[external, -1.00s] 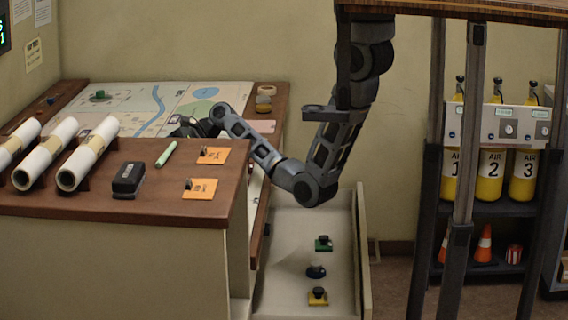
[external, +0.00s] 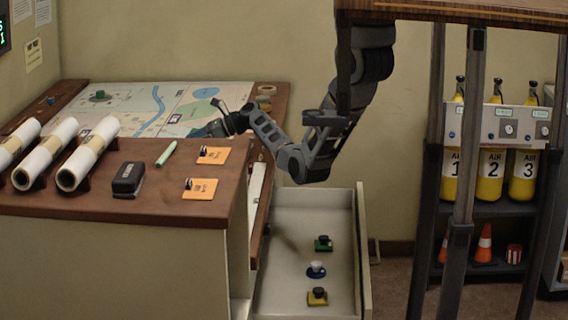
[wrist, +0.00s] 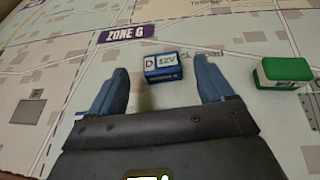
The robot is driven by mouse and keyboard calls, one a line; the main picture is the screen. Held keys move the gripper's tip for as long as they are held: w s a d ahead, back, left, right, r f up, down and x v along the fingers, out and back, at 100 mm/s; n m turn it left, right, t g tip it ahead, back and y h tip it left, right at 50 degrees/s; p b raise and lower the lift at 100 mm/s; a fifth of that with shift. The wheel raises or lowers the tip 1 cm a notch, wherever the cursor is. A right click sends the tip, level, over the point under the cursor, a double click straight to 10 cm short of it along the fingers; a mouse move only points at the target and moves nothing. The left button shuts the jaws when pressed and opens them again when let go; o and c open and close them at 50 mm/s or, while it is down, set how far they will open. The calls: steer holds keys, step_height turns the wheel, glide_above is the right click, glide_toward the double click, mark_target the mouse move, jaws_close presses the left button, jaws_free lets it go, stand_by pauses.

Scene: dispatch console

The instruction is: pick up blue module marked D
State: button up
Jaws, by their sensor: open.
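The blue module marked D (wrist: 163,66) lies on the map in the wrist view, with a white label on its face. My gripper (wrist: 160,82) is open, its two blue-grey fingers on either side of and just short of the module. The module appears between the fingertips, with gaps on both sides; I cannot tell the height of the fingers above the map. In the external view my gripper (external: 215,125) is over the map table, and the blue module is hidden or too small to tell there.
A green module (wrist: 284,72) lies to the right of the blue one, close to the right finger. The map (external: 130,97) carries a green piece (external: 99,96) at its far left. The drawer (external: 290,225) is open, holding small green, blue and yellow pieces. Paper rolls (external: 88,153) lie on the console top.

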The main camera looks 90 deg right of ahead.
steer(key=x, duration=0.4)
steer(key=shift+f, duration=0.15)
steer(key=shift+c, duration=0.3)
steer(key=c, duration=1)
